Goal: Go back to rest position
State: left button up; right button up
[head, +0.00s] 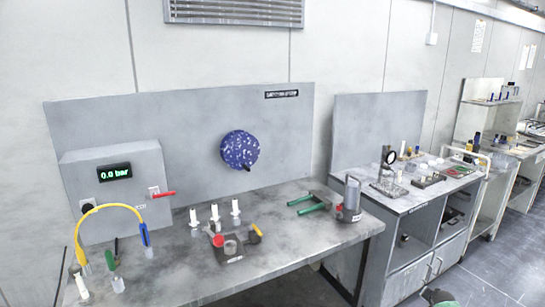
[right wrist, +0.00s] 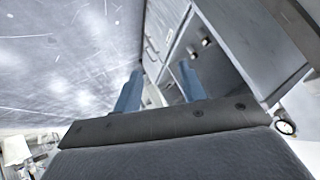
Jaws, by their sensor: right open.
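My right gripper (right wrist: 160,84) shows in the right wrist view. Its two blue fingers are apart and nothing is between them. Beyond the fingers are grey cabinet fronts, and a pale scratched surface fills the upper left of that view. I cannot tell how far the fingers are from these. My left gripper is not in view.
A grey workbench (head: 290,236) holds a panel box with a 0.0 bar display (head: 114,173), a yellow hose (head: 108,207), white fittings and a red-and-yellow fixture. A blue speckled disc (head: 239,150) hangs on the back panel. A second bench (head: 408,200) stands to the right; dark floor lies beyond.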

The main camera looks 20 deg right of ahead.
jog(key=s+a+f+n+g, duration=0.2)
jog(key=s+a+f+n, duration=0.35)
jog(key=s+f, duration=0.75)
jog(key=s+a+f+n+g+y, duration=0.1)
jog(key=s+a+f+n, duration=0.65)
jog(key=s, duration=0.95)
jog(key=s+a+f+n+g, duration=0.2)
jog(key=s+a+f+n, duration=0.15)
jog(key=s+f, duration=1.1)
jog(key=s+a+f+m+y, duration=0.1)
jog(key=s+a+f+y, duration=0.15)
jog(key=a, duration=1.25)
jog(key=s+a+f+y, duration=0.1)
jog(key=a+f, duration=0.2)
jog(key=a, duration=1.1)
jog(key=s+a+f+m+y, duration=0.1)
jog(key=a+f, duration=0.2)
jog(key=a, duration=1.2)
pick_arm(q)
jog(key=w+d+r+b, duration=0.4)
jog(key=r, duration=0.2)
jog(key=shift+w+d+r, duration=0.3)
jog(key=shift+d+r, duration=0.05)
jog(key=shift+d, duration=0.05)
pick_arm(e)
jog(key=w+a+r+g, duration=0.1)
jog(key=w+a+r, duration=0.3)
jog(key=a+r, duration=0.2)
jog(key=shift+w+a+r, duration=0.15)
